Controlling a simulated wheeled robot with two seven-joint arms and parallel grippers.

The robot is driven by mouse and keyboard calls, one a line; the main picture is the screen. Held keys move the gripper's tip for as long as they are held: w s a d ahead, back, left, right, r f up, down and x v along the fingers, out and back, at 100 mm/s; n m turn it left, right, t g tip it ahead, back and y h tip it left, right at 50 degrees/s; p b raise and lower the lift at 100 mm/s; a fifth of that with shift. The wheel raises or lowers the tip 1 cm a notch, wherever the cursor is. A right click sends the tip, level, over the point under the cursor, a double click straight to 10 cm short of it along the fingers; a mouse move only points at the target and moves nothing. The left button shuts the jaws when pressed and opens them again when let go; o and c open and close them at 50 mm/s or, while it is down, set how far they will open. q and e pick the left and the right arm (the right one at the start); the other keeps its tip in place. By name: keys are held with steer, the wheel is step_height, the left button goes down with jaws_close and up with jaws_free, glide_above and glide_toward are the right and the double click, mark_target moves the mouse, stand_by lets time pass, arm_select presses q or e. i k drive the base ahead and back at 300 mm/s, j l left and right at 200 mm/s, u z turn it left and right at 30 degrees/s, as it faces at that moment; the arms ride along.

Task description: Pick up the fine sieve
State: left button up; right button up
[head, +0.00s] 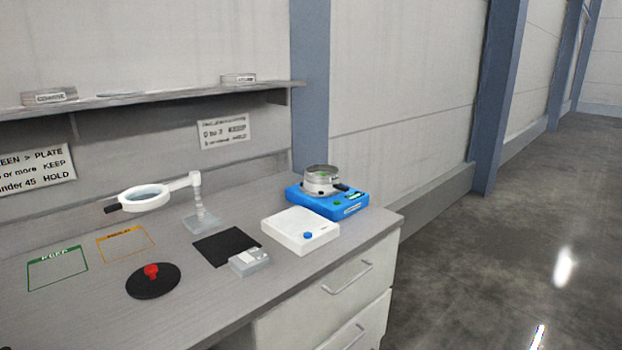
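Two low round metal sieves with labels stand on the wall shelf. The left sieve (49,97) has a label that seems to read "COARSE", though it is blurred. The right sieve (238,79) has a label too small to read, so I cannot tell for sure whether it is the fine one. Another round metal sieve or pan (320,180) with something green inside sits on a blue device at the right end of the bench. Neither of my grippers is in view.
The shelf (170,98) also holds a flat pale disc (121,94). On the bench (200,290) are a magnifier lamp (145,197), black lid with red knob (152,281), black mat (227,246), small grey box (250,262), white scale (300,231) and blue device (327,201).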

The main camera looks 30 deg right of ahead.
mark_target(311, 172)
steer(key=z, duration=1.2)
steer(key=i+l+u, duration=0.15)
steer(key=u, duration=1.15)
steer(key=l+u, duration=0.25)
steer(key=l, duration=0.3)
steer(key=l+u, duration=0.3)
steer(key=l, duration=0.25)
steer(key=l+u, duration=0.25)
steer(key=l, duration=0.3)
steer(key=k+l+u, duration=0.1)
steer(key=l+u, duration=0.2)
steer(key=l, duration=0.25)
steer(key=k+l+u, duration=0.25)
steer(key=l, duration=0.25)
steer(key=i+l, duration=0.05)
steer(key=i, duration=0.05)
